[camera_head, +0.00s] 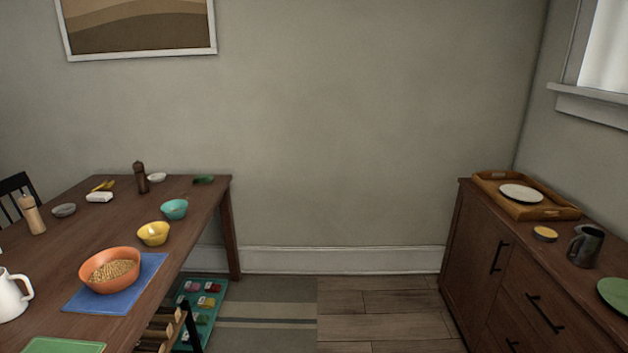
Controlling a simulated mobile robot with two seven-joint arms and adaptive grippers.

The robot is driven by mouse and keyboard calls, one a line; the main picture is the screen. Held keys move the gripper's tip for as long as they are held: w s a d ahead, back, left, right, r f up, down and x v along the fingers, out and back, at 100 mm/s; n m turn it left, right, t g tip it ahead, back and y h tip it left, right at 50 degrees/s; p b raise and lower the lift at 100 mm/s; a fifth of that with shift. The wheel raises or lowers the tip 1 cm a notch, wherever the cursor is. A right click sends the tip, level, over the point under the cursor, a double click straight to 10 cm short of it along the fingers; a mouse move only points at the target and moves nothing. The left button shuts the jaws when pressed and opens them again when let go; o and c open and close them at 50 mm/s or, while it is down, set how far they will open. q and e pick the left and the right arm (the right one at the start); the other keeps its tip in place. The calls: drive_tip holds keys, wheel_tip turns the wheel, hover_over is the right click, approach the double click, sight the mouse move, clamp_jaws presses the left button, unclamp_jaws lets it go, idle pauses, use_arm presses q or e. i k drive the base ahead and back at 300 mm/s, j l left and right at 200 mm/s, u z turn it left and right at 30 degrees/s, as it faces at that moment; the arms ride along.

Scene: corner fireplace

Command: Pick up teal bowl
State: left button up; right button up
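The teal bowl (174,210) stands upright on the brown wooden table (110,220) at the left, close to the table's right edge. Its inside is light, and I cannot tell whether anything lies in it. A yellow bowl (153,234) stands just in front of it, a little to the left. Neither of my grippers shows in the head view.
An orange bowl of grain (108,270) sits on a blue mat (150,268) nearer me. A dark mill (141,177) stands behind. A teal tray (221,292) lies low beside the table. Floor (380,315) is clear before the right sideboard (490,270).

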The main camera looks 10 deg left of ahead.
sight(178, 204)
drive_tip(key=i, duration=2.95)
drive_tip(key=i+u, duration=0.15)
drive_tip(key=u, duration=0.25)
drive_tip(key=i+u, duration=0.15)
drive_tip(key=u, duration=0.25)
drive_tip(key=i+l+u, duration=0.1)
drive_tip(key=u, duration=1.85)
